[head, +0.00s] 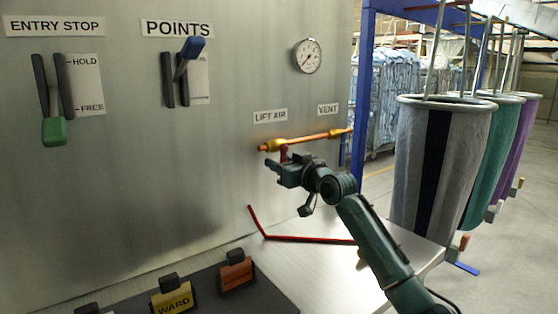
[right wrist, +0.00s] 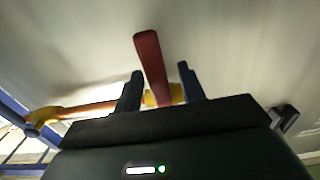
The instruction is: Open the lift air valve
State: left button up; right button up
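The lift air valve (head: 275,146) is a yellow fitting at the left end of a copper-coloured pipe on the metal panel, under the "LIFT AIR" label (head: 270,116). Its red lever (right wrist: 151,65) stands out from the yellow body (right wrist: 164,95) in the right wrist view; in the head view only a short red part shows above my gripper. My right gripper (head: 284,171) is just below the valve. In the wrist view its two fingers (right wrist: 160,82) are apart, one on each side of the lever, with visible gaps. My left gripper is not in view.
The vent valve (head: 334,133) is at the pipe's right end, below the "VENT" label (head: 328,109). A gauge (head: 307,56) is above. A bent red rod (head: 300,239) lies near the table's back edge. Tags (head: 236,273) stand in front; grey, green and purple bags hang right.

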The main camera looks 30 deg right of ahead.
jog(key=shift+w, duration=0.5)
grip_shut()
dwell(0.3)
